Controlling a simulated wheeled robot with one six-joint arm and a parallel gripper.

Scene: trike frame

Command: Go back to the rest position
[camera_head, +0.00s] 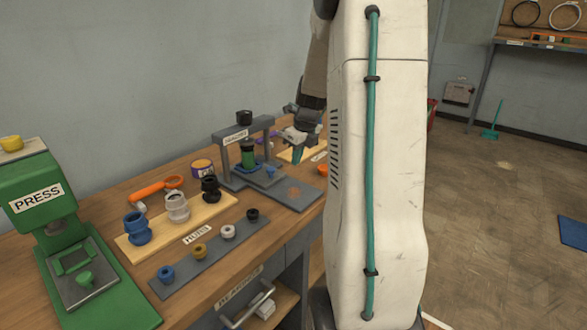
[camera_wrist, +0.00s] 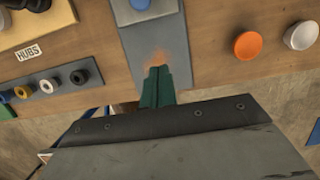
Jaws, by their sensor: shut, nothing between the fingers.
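My white column hides part of the bench at the right in the head view.
A green press (camera_head: 95,285) stands at the left. Hubs (camera_head: 177,207) sit on a wooden board, and small rings (camera_head: 228,231) on a grey strip. An orange-handled tool (camera_head: 150,190) lies behind. An orange knob (camera_wrist: 247,45) and a white knob (camera_wrist: 300,36) are at the right in the wrist view.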

